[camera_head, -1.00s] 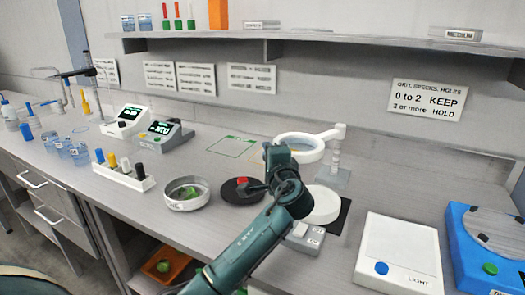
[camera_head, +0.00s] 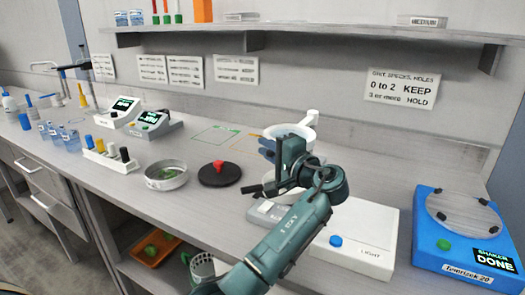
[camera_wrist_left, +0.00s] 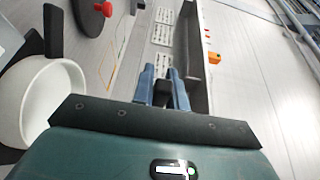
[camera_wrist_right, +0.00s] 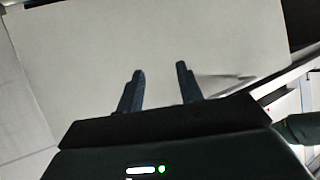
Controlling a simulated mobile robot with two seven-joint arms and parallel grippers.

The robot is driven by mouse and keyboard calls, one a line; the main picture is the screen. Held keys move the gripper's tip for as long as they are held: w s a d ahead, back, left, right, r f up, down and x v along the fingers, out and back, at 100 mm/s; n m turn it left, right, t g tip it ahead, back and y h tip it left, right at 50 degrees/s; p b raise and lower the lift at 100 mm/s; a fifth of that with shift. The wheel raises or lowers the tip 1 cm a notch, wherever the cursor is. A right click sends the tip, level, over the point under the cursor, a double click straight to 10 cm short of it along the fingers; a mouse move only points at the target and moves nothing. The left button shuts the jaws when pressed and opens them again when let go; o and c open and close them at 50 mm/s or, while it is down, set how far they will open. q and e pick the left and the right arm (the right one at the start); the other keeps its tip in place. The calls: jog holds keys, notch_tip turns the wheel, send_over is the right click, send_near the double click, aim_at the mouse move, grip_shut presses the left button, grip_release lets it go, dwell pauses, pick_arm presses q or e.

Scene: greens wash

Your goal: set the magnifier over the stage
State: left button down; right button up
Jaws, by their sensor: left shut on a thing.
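The magnifier (camera_head: 290,131) is a white ring on a white arm, low over the back of the bench. My left gripper (camera_head: 267,149) is at the ring's near left edge. In the left wrist view its fingers (camera_wrist_left: 165,92) are closed around a small dark piece, seemingly the magnifier's grip. My right gripper (camera_wrist_right: 160,85) is open and empty before a plain pale surface, outside the head view.
The white light box (camera_head: 365,240) and blue shaker (camera_head: 462,235), reading DONE, are at right. A shelf (camera_head: 300,37) overhangs the back.

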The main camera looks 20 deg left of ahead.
pick_arm(q)
jog(key=shift+s+d+n+g+y, duration=0.1)
jog(key=shift+d+n+g+y, duration=0.25)
jog(key=shift+d+g, duration=0.3)
pick_arm(e)
jog(key=shift+s+d+f, duration=0.15)
jog(key=shift+d+f, duration=0.1)
pick_arm(q)
jog(key=c, duration=1.6)
grip_release()
jog(key=shift+d, duration=0.2)
jog(key=shift+o, duration=1)
jog(key=shift+a, duration=0.1)
pick_arm(e)
jog(key=shift+d, duration=0.15)
jog(key=shift+f, duration=0.1)
pick_arm(q)
jog(key=b+v, duration=0.2)
jog(key=v, duration=1.1)
jog(key=shift+s, duration=0.15)
pick_arm(e)
jog(key=shift+f, duration=0.4)
